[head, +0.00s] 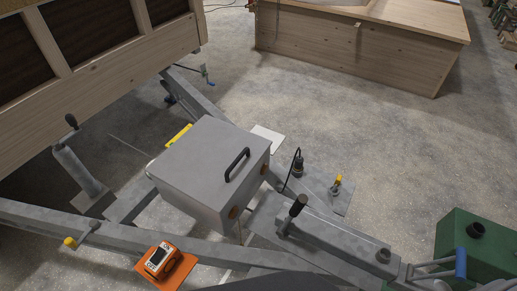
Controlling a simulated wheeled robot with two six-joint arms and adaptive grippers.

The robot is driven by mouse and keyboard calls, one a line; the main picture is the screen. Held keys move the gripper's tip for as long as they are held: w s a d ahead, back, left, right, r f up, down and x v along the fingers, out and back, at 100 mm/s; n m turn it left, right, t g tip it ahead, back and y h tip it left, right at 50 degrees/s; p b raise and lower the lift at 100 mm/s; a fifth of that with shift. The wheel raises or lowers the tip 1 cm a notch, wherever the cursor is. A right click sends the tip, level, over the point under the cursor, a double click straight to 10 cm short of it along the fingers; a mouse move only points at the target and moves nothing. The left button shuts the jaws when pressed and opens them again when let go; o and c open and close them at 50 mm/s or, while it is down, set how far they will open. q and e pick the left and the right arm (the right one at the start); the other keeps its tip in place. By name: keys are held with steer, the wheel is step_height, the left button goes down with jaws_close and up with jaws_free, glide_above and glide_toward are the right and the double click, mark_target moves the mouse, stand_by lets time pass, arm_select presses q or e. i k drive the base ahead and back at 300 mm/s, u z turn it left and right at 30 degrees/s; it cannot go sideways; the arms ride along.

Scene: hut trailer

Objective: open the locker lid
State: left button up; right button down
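The locker (200,207) is a grey metal box on the trailer's drawbar, in the middle of the head view. Its flat lid (193,160) lies closed on top. A black bar handle (237,165) stands on the lid towards its right side. Neither of my grippers is in view, and nothing touches the lid or the handle.
An orange device (160,260) sits on an orange plate near the drawbar's left beam. A lever with a black grip (298,206) rises from the coupling. A green box (478,243) stands right. Wooden hut walls (90,70) are behind left, a wooden bench (350,50) behind.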

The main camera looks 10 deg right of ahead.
mark_target(209, 163)
steer(key=z, duration=0.75)
steer(key=k, duration=0.9)
steer(key=u, duration=1.25)
steer(key=i, duration=0.5)
steer(key=z, duration=0.05)
